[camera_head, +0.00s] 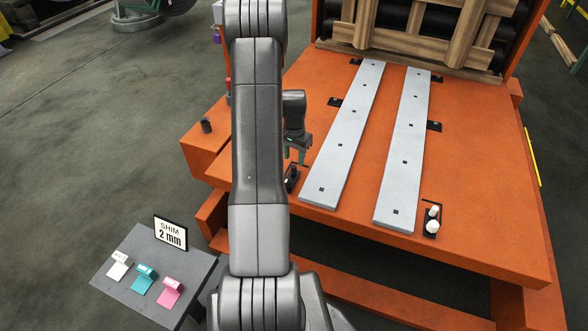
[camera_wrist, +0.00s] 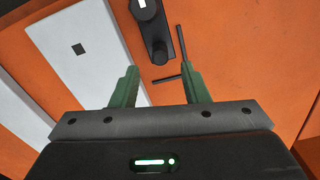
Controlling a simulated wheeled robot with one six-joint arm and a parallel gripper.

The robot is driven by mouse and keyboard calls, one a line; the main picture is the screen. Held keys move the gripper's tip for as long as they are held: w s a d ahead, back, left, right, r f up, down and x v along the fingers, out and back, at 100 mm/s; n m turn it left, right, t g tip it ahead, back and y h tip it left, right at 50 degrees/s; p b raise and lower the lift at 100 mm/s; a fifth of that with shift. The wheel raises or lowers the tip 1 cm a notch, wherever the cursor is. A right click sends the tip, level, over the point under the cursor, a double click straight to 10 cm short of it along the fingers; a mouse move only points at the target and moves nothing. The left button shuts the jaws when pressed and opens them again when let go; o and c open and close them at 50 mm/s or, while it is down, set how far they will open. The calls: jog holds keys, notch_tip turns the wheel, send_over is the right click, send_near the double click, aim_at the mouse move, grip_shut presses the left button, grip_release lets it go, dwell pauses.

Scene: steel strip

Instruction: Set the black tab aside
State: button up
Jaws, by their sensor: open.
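My gripper (camera_head: 297,152) has two green fingers and hangs over the orange table near the left pale strip's near end. In the wrist view its fingers (camera_wrist: 159,72) are apart with nothing between them. An elongated black piece (camera_wrist: 151,30) with rounded parts and a small white mark lies just beyond the fingertips, beside the strip. It appears in the head view as a dark piece (camera_head: 292,179) at the strip's near left. I cannot tell which tab is meant.
Two pale strips (camera_head: 343,130) (camera_head: 404,145) lie lengthwise on the orange table (camera_head: 470,180). A black piece with white knobs (camera_head: 432,220) sits near right. A grey stand (camera_head: 128,252) at lower left holds white, teal and pink shims beside a "SHIM 2 mm" sign (camera_head: 171,233).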

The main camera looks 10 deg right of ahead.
aim_at(294, 166)
notch_tip(294, 166, down, 6)
jog(key=shift+f+b, duration=0.1)
jog(key=shift+b, duration=0.3)
jog(key=shift+c, duration=0.3)
grip_shut()
